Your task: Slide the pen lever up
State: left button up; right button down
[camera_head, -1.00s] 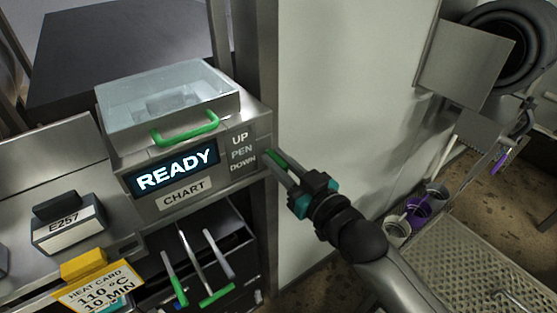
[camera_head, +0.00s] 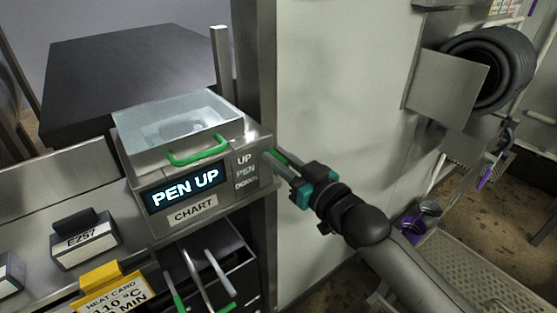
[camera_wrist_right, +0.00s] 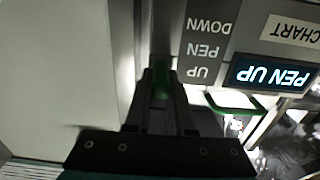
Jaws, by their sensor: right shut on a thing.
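The chart recorder (camera_head: 143,185) is a grey box with a clear lid and a green handle (camera_head: 198,150). Its display (camera_head: 186,189) reads "PEN UP". The UP / PEN / DOWN label (camera_head: 246,171) is right of the display. My right gripper (camera_head: 272,160) is at the recorder's right edge, beside the word UP. It is shut on the green pen lever (camera_wrist_right: 161,82), which shows between the fingers in the right wrist view, level with the label. The fingers hide part of the lever. My left gripper is not in view.
A block marked E257 (camera_head: 84,238) and a yellow heat card (camera_head: 105,281) are at lower left. Several green-tipped handles hang below the recorder. A pale wall (camera_head: 350,80) stands right of it, with purple containers (camera_head: 412,226) on the floor side.

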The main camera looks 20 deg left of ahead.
jog(key=shift+r, duration=0.35)
jog(key=c, duration=1.2)
grip_release()
jog(key=o, duration=0.4)
jog(key=shift+f, duration=0.1)
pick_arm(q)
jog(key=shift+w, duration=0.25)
pick_arm(e)
jog(key=shift+o, duration=0.2)
jog(key=shift+s+d+f, duration=0.1)
jog(key=shift+s+d, duration=0.2)
jog(key=shift+d, duration=0.1)
pick_arm(q)
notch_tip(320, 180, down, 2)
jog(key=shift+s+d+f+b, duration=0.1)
jog(key=shift+b, duration=0.95)
pick_arm(e)
jog(key=v, duration=1.4)
